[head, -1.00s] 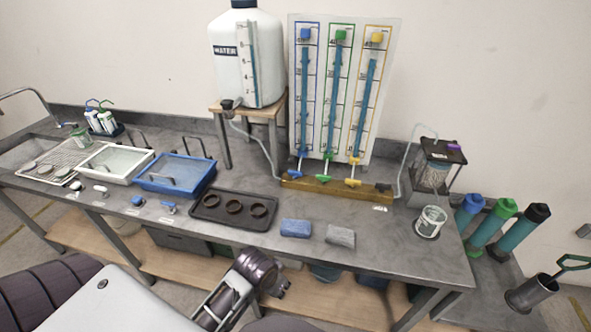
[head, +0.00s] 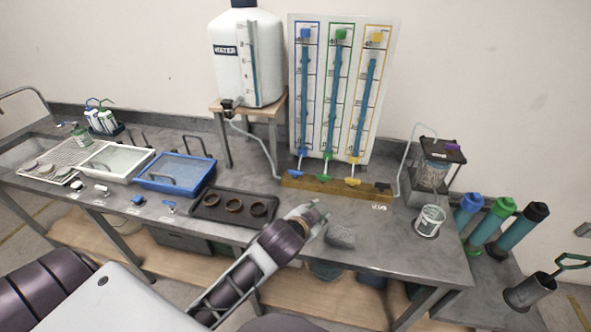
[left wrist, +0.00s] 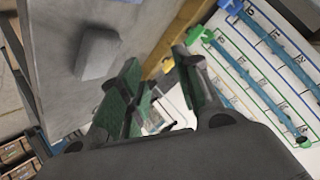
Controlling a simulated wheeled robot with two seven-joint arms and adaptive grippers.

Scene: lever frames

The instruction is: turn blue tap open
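The blue tap (head: 295,174) is a small blue handle on the wooden manifold (head: 335,188), under the blue-framed water column (head: 305,95) on the white panel. My left gripper (head: 316,213) is over the bench's front part, in front of the manifold and apart from the blue tap. In the left wrist view its two green-padded fingers (left wrist: 160,82) are spread with nothing held between them. That view also shows the panel's columns at the right; I cannot make out the blue tap clearly there. My right gripper is not in view.
Green (head: 322,178) and yellow (head: 352,182) taps sit to the right of the blue one. A grey sponge (head: 341,236) lies beside my gripper. A black tray (head: 222,217) with dark rings is at left. A water tank (head: 265,70) stands behind on a stool.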

